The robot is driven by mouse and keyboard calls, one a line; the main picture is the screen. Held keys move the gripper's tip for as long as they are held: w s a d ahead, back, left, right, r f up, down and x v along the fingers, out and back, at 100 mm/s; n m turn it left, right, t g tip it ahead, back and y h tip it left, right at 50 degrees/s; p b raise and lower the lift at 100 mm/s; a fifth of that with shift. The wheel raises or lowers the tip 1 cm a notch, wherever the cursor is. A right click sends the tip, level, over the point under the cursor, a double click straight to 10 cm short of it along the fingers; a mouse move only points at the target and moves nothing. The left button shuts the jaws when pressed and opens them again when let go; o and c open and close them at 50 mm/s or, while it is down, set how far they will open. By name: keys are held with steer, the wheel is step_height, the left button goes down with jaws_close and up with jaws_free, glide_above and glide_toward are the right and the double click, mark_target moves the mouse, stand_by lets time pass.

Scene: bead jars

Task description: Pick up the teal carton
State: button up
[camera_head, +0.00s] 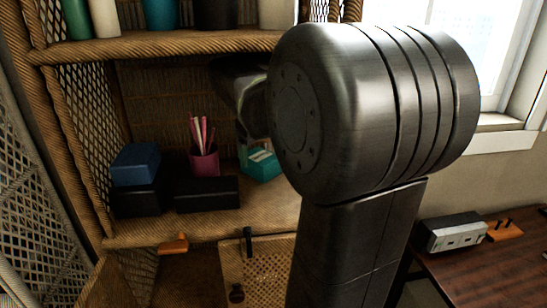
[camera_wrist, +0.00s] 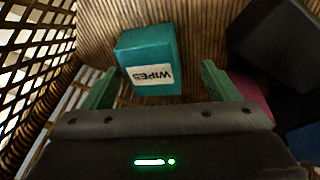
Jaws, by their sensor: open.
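The teal carton (camera_head: 262,166) stands on the middle shelf, right of a pink cup, partly hidden by my arm in the head view. In the wrist view the teal carton (camera_wrist: 148,50) shows a white label reading WIPES, upside down. My gripper (camera_wrist: 160,68) is open, with one green finger on each side of the picture. The carton appears between the finger lines, closer to the left finger, and mostly beyond the tips. I see no grip on it. In the head view the fingers are mostly hidden behind my arm.
The pink cup (camera_head: 204,160) holds several sticks. A lattice side wall (camera_wrist: 38,50) is close on the left in the wrist view. An upper shelf (camera_head: 160,45) runs above.

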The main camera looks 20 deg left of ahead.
mark_target(260, 156)
steer(key=shift+w+a+r+p, duration=0.1)
steer(key=shift+w+a+p, duration=0.3)
steer(key=shift+w, duration=0.6)
steer(key=x, duration=0.5)
steer(key=shift+a, duration=0.1)
steer(key=c, duration=0.8)
